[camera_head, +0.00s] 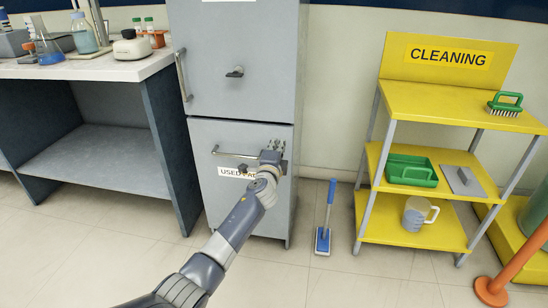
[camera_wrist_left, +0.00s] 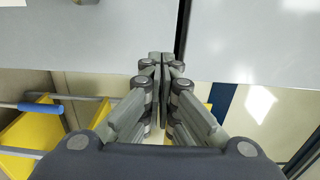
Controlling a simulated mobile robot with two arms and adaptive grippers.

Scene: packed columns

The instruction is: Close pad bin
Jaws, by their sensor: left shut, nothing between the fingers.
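The pad bin (camera_head: 205,140) is the lower front of a tall grey cabinet, with a bar handle and a white label reading "USED PA…", partly hidden by my arm. It looks nearly flush with the cabinet; I cannot tell whether it is fully closed. My left gripper (camera_head: 272,147) is in front of the bin's upper right part, right of the handle. In the left wrist view the gripper (camera_wrist_left: 161,60) is shut and empty, its fingertips at or very near a grey panel (camera_wrist_left: 110,50), beside a dark seam. Contact is unclear. My right gripper is not in view.
The cabinet's upper door (camera_head: 235,40) has its own handle and latch. A lab bench (camera_head: 90,72) stands left. Floor in front is mostly clear.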

